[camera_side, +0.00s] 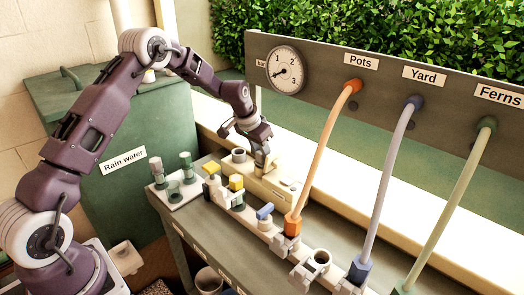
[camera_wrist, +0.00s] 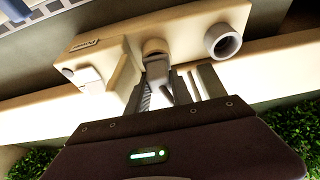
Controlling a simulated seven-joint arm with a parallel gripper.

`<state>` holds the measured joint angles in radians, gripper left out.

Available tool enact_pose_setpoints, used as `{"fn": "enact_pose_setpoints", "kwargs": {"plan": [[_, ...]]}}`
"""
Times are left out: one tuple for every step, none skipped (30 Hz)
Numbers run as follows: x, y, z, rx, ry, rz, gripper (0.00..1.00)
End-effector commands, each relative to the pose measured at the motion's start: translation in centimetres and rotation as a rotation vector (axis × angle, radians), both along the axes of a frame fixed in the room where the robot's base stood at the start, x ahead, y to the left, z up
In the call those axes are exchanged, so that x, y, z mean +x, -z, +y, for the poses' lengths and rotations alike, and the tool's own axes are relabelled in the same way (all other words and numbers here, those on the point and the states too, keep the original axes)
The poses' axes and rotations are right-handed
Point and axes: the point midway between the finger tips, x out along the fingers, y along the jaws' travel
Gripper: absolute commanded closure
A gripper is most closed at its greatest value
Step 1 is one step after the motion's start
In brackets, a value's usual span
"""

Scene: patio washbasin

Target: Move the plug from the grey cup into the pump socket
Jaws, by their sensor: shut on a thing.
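My gripper (camera_side: 262,150) is over the cream pump box (camera_side: 272,182), pointing down at its top. In the wrist view its fingers (camera_wrist: 178,86) are shut on the grey plug (camera_wrist: 157,68). The plug's end meets a short cream collar, which looks like the pump socket (camera_wrist: 154,45), on the pump box (camera_wrist: 112,58). How deep the plug sits cannot be told. The grey cup (camera_wrist: 222,40) is an empty-looking round ring at the box's other end. It also shows in the side view (camera_side: 239,154), left of my gripper.
A pale switch (camera_wrist: 84,76) is on the pump box. Hoses hang at right.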

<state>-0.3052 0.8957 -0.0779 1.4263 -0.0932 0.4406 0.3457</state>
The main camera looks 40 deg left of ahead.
Motion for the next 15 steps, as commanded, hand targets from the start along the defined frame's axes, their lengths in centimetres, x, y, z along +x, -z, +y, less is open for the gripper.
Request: {"fn": "enact_pose_setpoints", "kwargs": {"plan": [[0.00,0.12,0.00,0.000,0.000,0.000,1.00],[0.00,0.17,0.00,0.000,0.000,0.000,1.00],[-0.01,0.26,0.00,0.000,0.000,0.000,1.00],[0.00,0.33,0.00,0.000,0.000,0.000,1.00],[-0.01,0.39,0.00,0.000,0.000,0.001,1.00],[-0.02,0.48,0.00,0.000,0.000,0.001,1.00],[-0.02,0.55,-0.01,0.000,0.000,0.001,1.00],[-0.02,0.62,0.00,0.000,0.000,0.001,1.00],[-0.02,0.60,0.00,0.000,0.000,0.001,0.67],[-0.01,0.59,0.00,0.000,0.000,0.001,0.64],[-0.01,0.59,0.00,0.000,0.000,0.001,0.64],[-0.02,0.58,0.00,0.000,0.000,0.001,0.64],[-0.02,0.58,0.00,0.000,0.000,0.001,0.64],[-0.01,0.58,0.00,0.000,0.000,0.001,0.64],[-0.01,0.58,0.00,0.000,0.000,0.001,0.64]]}}
